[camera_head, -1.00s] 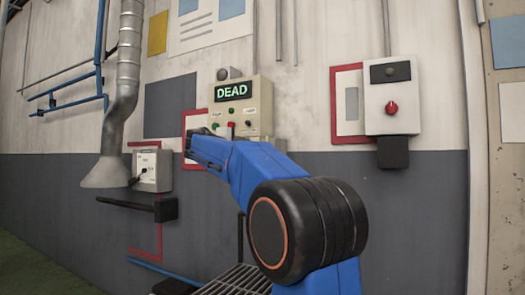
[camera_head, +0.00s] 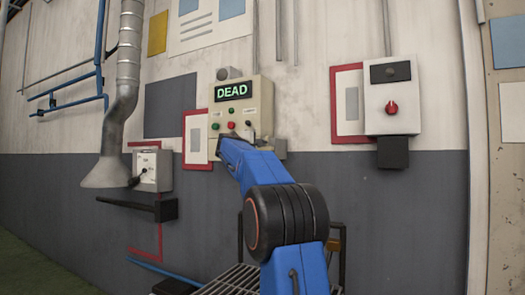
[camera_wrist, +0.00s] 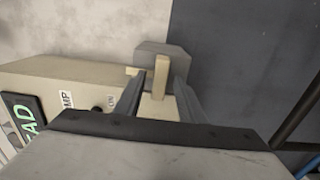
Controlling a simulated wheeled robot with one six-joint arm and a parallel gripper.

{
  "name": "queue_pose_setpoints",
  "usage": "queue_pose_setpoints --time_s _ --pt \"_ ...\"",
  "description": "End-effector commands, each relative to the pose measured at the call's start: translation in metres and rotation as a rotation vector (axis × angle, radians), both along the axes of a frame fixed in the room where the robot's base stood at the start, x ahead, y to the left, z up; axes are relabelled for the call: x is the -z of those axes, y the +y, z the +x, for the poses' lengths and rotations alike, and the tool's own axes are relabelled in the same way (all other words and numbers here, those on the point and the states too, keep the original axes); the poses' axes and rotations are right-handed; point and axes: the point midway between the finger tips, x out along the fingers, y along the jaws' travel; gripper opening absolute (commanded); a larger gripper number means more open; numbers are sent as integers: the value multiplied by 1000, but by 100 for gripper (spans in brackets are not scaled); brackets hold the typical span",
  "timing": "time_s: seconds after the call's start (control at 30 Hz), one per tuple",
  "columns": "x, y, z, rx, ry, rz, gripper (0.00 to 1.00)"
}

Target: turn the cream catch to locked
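The cream catch (camera_wrist: 160,76) is a short bar on a grey block (camera_wrist: 166,52) at the side of the beige control box. In the wrist view it lies between the two dark fingers of my gripper (camera_wrist: 159,84). The fingers stand apart, with a gap visible on each side of the catch, so my gripper looks open around it. Whether either finger touches it is hard to tell. In the head view the grey block (camera_head: 280,147) shows at the box's lower right; my blue arm hides the catch and the fingers.
The beige control box (camera_head: 262,100) carries a green DEAD display (camera_head: 233,91) and several buttons. A white box with a red knob (camera_head: 391,107) hangs to the right. A grey switch box (camera_head: 152,168) and a duct (camera_head: 122,80) are on the left.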

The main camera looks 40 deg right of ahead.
Motion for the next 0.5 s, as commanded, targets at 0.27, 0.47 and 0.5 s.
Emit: queue_pose_setpoints --time_s 0.27,0.47,0.5 --pt "1 -3 1 0 0 1 36" --pt "1 -3 1 0 0 1 2" --pt "1 -3 1 0 0 1 0"
